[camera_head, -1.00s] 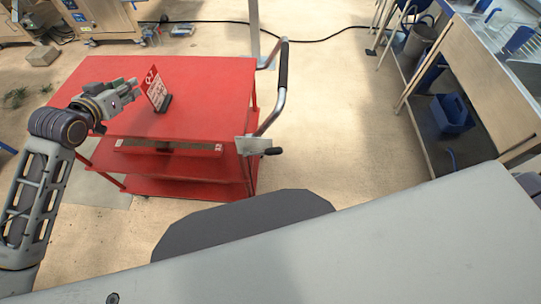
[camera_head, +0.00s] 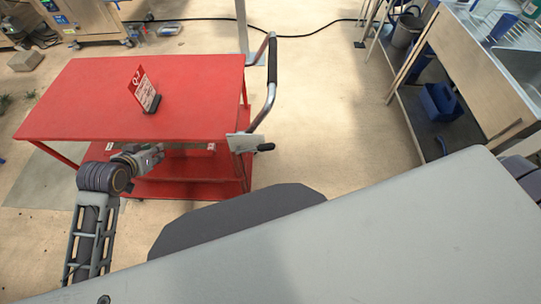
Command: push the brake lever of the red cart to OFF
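The red cart (camera_head: 90,105) stands at the left centre, with a grey push handle (camera_head: 270,80) at its right end. A pale plate (camera_head: 241,143) sits at the cart's near right corner, and a lever with a black grip (camera_head: 265,147) sticks out to the right from it. Any ON or OFF marking is too small to read. My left gripper (camera_head: 158,153) is in front of the cart's near long side, left of the lever and apart from it. It points right; whether its fingers are open is too small to tell. My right gripper is out of view.
A red and white sign (camera_head: 144,88) stands on the cart top. At the right is a bench with a blue bin (camera_head: 440,102) on its lower shelf. A black cable (camera_head: 310,34) crosses the floor behind. The floor right of the cart is clear.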

